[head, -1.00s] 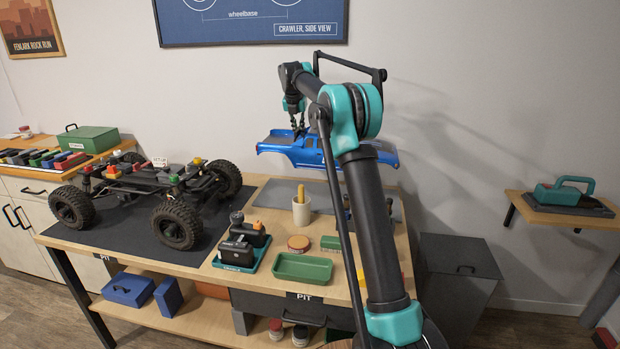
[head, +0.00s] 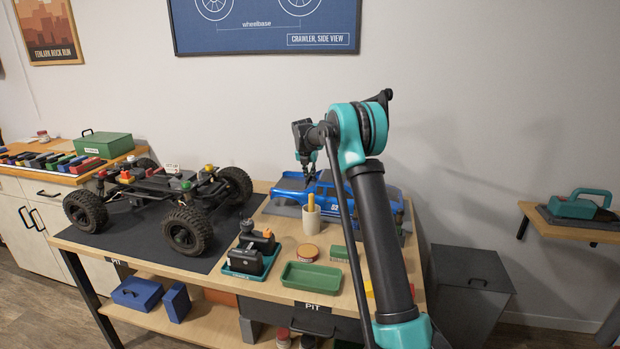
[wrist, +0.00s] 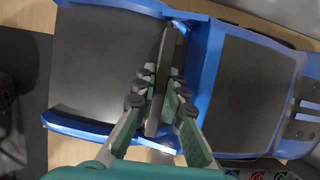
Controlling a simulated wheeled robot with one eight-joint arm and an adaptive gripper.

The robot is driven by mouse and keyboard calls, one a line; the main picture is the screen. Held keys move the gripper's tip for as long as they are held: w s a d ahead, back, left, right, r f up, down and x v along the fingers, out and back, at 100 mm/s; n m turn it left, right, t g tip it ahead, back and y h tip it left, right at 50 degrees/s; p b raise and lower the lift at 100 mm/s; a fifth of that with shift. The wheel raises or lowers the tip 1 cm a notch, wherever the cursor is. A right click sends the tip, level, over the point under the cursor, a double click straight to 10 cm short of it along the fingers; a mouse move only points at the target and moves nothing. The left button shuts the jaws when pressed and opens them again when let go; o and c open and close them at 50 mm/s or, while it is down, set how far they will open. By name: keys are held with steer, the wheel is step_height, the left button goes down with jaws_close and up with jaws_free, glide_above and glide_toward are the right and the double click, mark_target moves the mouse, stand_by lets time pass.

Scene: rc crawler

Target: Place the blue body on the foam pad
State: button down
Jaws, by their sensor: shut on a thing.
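The blue body (head: 324,198), a truck shell with dark panels, is at the back of the workbench, low over the grey foam pad (head: 276,209). It looks about level. It covers most of the pad, and I cannot tell whether it touches it. My gripper (head: 308,180) is above the body, shut on it. In the wrist view, my gripper (wrist: 163,85) pinches a thin dark upright strip between two dark panels of the blue body (wrist: 206,75). My arm hides part of the body's right side in the head view.
A wheeled chassis (head: 150,190) stands on a dark mat at the left. A cup with a wooden handle (head: 311,218) stands close in front of the body. A green tray (head: 311,277) and a teal tray with black items (head: 247,262) are nearer the front edge.

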steer(key=shift+f, duration=0.3)
steer(key=c, duration=1.6)
jaws_free()
